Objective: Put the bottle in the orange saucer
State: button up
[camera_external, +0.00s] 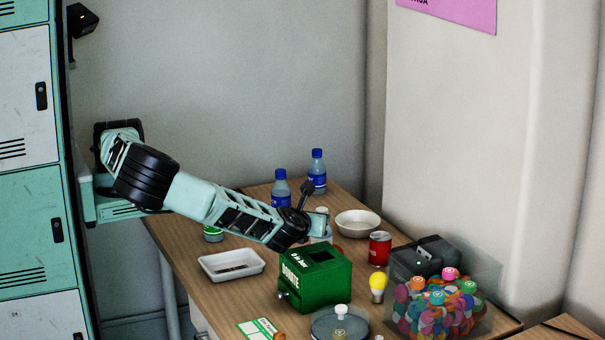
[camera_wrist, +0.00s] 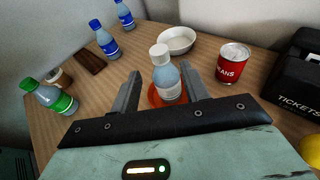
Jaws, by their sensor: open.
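A bottle (camera_wrist: 166,80) with a white cap and pale label stands upright in the wrist view, between the fingers of my gripper (camera_wrist: 164,73). The orange saucer (camera_wrist: 153,95) shows around its base, so the bottle appears to stand in the saucer; its exact contact is partly hidden. My gripper is open, with one finger on each side of the bottle and a visible gap to each. In the external view my gripper (camera_external: 318,224) is low over the table and hides most of the bottle and saucer.
Blue-capped bottles (camera_external: 317,172) and a green bottle (camera_wrist: 50,97) stand toward the left in the wrist view. A white bowl (camera_external: 357,223), red can (camera_external: 380,248), green donation box (camera_external: 315,279), yellow bulb (camera_external: 377,285) and white tray (camera_external: 231,264) surround the area.

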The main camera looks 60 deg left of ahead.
jog(key=v, duration=0.2)
jog(key=shift+s+d+r, duration=0.1)
jog(key=shift+s+d, duration=0.05)
dwell(0.5)
